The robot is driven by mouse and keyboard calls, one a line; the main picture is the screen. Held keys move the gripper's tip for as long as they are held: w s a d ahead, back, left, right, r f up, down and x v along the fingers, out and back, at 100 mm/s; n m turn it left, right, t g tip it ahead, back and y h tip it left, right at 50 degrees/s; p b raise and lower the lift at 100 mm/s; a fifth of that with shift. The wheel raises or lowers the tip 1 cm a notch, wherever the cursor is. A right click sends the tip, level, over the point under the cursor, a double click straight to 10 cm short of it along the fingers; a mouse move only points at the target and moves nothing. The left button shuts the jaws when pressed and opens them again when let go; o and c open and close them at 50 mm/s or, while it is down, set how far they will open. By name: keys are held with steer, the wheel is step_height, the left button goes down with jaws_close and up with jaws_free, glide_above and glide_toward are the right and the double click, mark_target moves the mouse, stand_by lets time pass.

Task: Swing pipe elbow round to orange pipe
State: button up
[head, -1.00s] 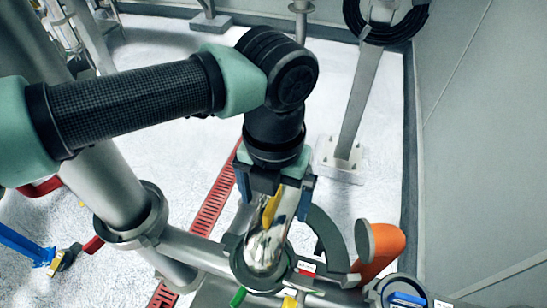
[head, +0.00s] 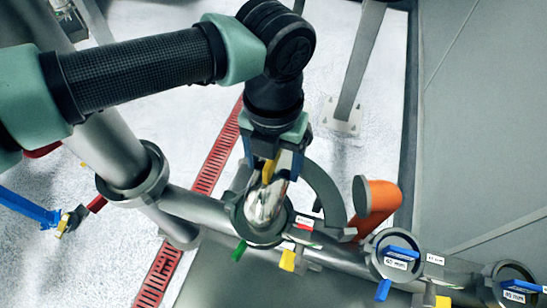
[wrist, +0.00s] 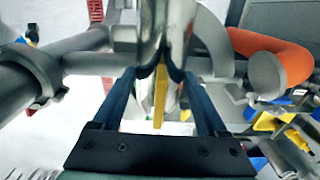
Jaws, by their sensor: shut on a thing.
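The shiny metal pipe elbow (head: 266,203) rises from a round grey flange on the horizontal pipe, left of the orange pipe. My gripper (head: 275,170) is shut on the elbow's upper end. In the wrist view the two dark blue fingers (wrist: 160,85) flank the mirror-like elbow (wrist: 163,25), with a yellow strip (wrist: 160,98) between them. The orange pipe (head: 378,203) bends up from the pipework and has a grey disc-shaped end facing left. It also shows at the right of the wrist view (wrist: 275,50). A gap separates the elbow from it. The exact finger contact is partly hidden.
A grey curved plate (head: 328,190) arcs between the elbow and the orange pipe. Flanges with blue handles (head: 398,252) stand at the lower right. A thick grey pipe (head: 112,130) stands at left, and a wall (head: 475,120) closes the right side.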

jaws_close()
steer(key=shift+s+d+m+b, duration=0.2)
steer(key=shift+d+m+b, duration=0.3)
steer(key=shift+m, duration=0.4)
steer(key=shift+s+d+m+b, duration=0.15)
steer(key=shift+d+m+b, duration=0.1)
steer(key=shift+m+b, duration=0.4)
steer(key=shift+s+m, duration=0.1)
steer(key=shift+m, duration=0.15)
steer(key=shift+d, duration=0.1)
steer(key=shift+s+d+m+b, duration=0.3)
steer(key=shift+m+b, duration=0.1)
steer(key=shift+m, duration=0.5)
